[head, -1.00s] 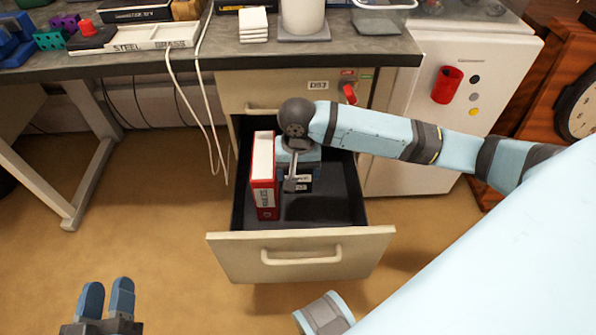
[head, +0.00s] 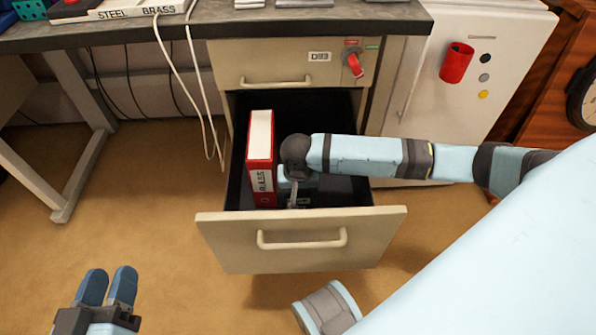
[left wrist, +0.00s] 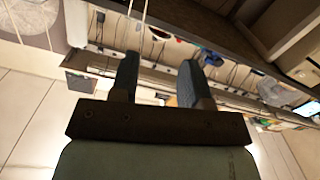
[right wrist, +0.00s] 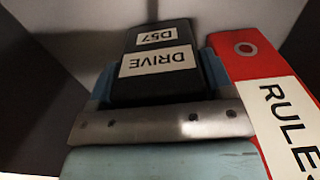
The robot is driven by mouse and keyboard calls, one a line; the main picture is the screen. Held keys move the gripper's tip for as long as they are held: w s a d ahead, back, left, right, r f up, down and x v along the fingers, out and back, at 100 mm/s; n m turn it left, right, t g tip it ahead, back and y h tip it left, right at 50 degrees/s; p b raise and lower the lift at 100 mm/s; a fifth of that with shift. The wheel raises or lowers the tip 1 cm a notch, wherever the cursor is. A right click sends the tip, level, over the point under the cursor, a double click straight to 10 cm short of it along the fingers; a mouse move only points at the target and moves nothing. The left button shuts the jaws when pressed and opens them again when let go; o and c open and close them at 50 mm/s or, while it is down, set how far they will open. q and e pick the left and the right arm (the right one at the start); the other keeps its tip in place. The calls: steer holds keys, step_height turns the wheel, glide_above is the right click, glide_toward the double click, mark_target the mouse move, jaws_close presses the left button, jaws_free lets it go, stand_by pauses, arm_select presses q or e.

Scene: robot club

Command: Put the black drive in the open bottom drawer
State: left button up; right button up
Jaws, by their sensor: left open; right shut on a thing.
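The open bottom drawer (head: 300,240) is pulled out under the bench. My right gripper (head: 297,192) is down inside it, to the right of a red binder (head: 261,150). In the right wrist view the right gripper is shut on the black drive (right wrist: 158,72), one finger along each side; its labels read DRIVE and D57. In the head view the drive is mostly hidden by the gripper and arm. I cannot tell whether it touches the drawer floor. My left gripper (head: 107,288) is open and empty, low at the left, away from the drawer.
The red binder, marked RULES in the right wrist view (right wrist: 290,115), stands close beside the drive. A closed drawer (head: 275,60) sits above. The right part of the open drawer looks clear. A white cabinet (head: 480,100) stands to the right. White cables hang from the bench at the left.

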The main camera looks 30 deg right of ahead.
arm_select(q)
steer(key=shift+r, duration=0.15)
arm_select(e)
steer(key=o, duration=0.8)
arm_select(q)
steer(key=shift+r, duration=0.1)
arm_select(e)
steer(key=shift+r, duration=0.15)
step_height(320, 180, up, 11)
steer(key=p, duration=0.6)
arm_select(q)
step_height(320, 180, up, 7)
steer(key=a+n+t, duration=0.1)
steer(key=t, duration=0.1)
steer(key=shift+s+t, duration=0.15)
steer(key=shift+t, duration=0.15)
arm_select(e)
steer(key=shift+r, duration=0.45)
